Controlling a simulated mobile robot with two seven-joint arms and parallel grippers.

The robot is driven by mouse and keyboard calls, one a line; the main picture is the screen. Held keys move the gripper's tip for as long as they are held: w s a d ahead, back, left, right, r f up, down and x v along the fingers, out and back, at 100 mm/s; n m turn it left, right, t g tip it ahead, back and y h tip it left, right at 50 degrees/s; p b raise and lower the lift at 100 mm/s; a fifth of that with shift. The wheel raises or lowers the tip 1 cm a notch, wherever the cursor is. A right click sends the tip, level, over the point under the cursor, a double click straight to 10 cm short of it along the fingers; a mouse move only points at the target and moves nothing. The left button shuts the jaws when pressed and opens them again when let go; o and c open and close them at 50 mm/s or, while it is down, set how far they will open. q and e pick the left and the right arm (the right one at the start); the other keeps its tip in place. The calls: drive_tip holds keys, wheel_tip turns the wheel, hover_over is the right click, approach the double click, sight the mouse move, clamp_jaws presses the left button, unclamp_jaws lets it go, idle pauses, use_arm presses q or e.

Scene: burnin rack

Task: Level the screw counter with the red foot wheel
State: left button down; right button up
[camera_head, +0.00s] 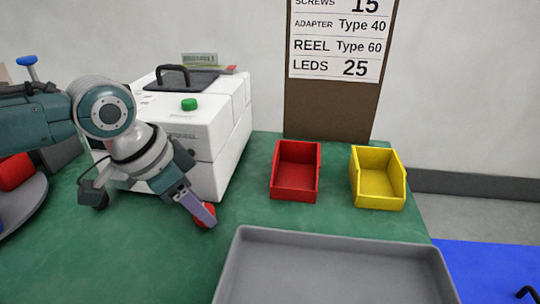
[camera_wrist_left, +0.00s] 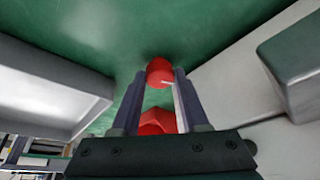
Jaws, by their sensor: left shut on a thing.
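The screw counter (camera_head: 215,135) is a white box with a black handle and a green button on top, on the green table. The red foot wheel (camera_head: 205,214) is at its front right corner, low by the table. My left gripper (camera_head: 200,208) reaches down to it and is shut on it, covering most of it. In the left wrist view, the red wheel (camera_wrist_left: 159,71) sits between the fingertips, and a second red part (camera_wrist_left: 157,122) shows nearer the palm. I cannot tell whether the counter is level. My right gripper is not in view.
A large grey tray (camera_head: 335,240) lies close to the right of my left gripper. A red bin (camera_head: 296,185) and a yellow bin (camera_head: 379,194) stand behind it. A brown board (camera_head: 330,110) with a printed list stands at the back.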

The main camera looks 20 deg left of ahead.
use_arm(q)
drive_tip(key=shift+r+n+p, duration=0.15)
drive_tip(key=shift+n+p, duration=0.15)
drive_tip(key=shift+p, duration=0.4)
drive_tip(key=n+p, duration=0.2)
drive_tip(key=n+y+p, duration=0.1)
drive_tip(key=p, duration=0.1)
drive_tip(key=shift+d+r+n+y+p, duration=0.2)
drive_tip(key=shift+n+y+p, duration=0.1)
drive_tip(key=shift+n+p, duration=0.1)
drive_tip(key=shift+d+f+n+y+p, duration=0.15)
drive_tip(key=shift+n+y+p, duration=0.35)
drive_tip(key=shift+n+p, duration=0.55)
drive_tip(key=shift+f+n+y, duration=0.15)
drive_tip(key=shift+n+y, duration=0.45)
drive_tip(key=shift+n, duration=1.05)
drive_tip(key=shift+p, duration=0.3)
drive_tip(key=c, duration=0.7)
unclamp_jaws()
